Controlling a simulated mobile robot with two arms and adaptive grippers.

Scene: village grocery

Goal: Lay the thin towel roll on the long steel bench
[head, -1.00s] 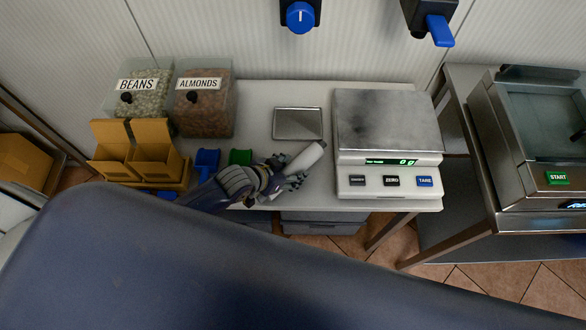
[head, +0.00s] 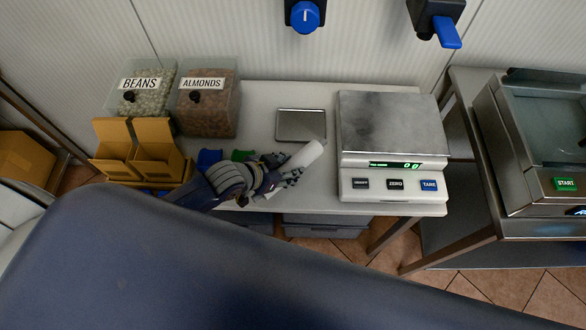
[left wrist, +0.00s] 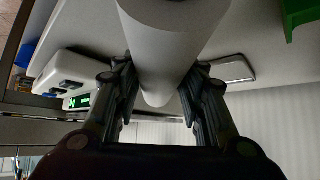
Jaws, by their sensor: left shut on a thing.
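A thin white towel roll (head: 304,157) is in my left gripper (head: 290,178), which is shut around it. In the head view the roll points up and right above a light grey bench top (head: 260,98), between the scoops and the scale. In the left wrist view the roll (left wrist: 165,50) runs between the two fingers of the gripper (left wrist: 160,82). I cannot tell whether the roll touches the bench top. The gripper hides part of the roll. A steel-framed bench (head: 455,113) stands at the right. My right gripper is not in view.
On the light top stand bean (head: 150,90) and almond (head: 207,105) bins, cardboard boxes (head: 134,158), a green scoop (head: 241,155), a blue scoop (head: 208,156), a small steel tray (head: 301,126) and a scale (head: 394,175). A machine with a START button (head: 565,185) covers much of the right bench.

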